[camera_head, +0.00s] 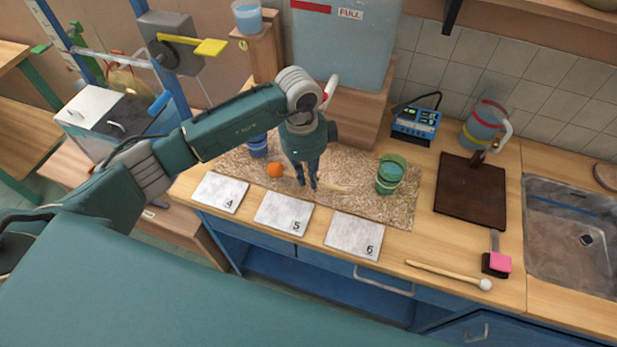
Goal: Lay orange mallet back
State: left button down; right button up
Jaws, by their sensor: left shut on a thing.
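The orange mallet has a round orange head (275,170) and a pale thin handle (335,187) that runs to the right. It is at or just above the speckled brown mat (230,165) on the counter; I cannot tell if it touches the mat. My left gripper (307,187) points down from above and is shut on the mallet's handle, to the right of the head. The fingers hide part of the handle. My right gripper is not in view.
Green cups (389,175) stand on the mat's right, a blue cup (257,146) behind the mallet. Cards 4 (220,190), 5 (283,213) and 6 (355,235) lie in front. A white-headed mallet (445,275) lies at front right. A dark board (470,190) and sink (572,235) are farther right.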

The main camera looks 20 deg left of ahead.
pick_arm(q)
jog(key=shift+f, duration=1.05)
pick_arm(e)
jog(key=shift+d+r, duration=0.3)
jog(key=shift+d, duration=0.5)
pick_arm(q)
jog(key=shift+f, duration=0.1)
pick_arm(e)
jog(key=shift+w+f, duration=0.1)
pick_arm(q)
jog(key=c, duration=1.7)
grip_release()
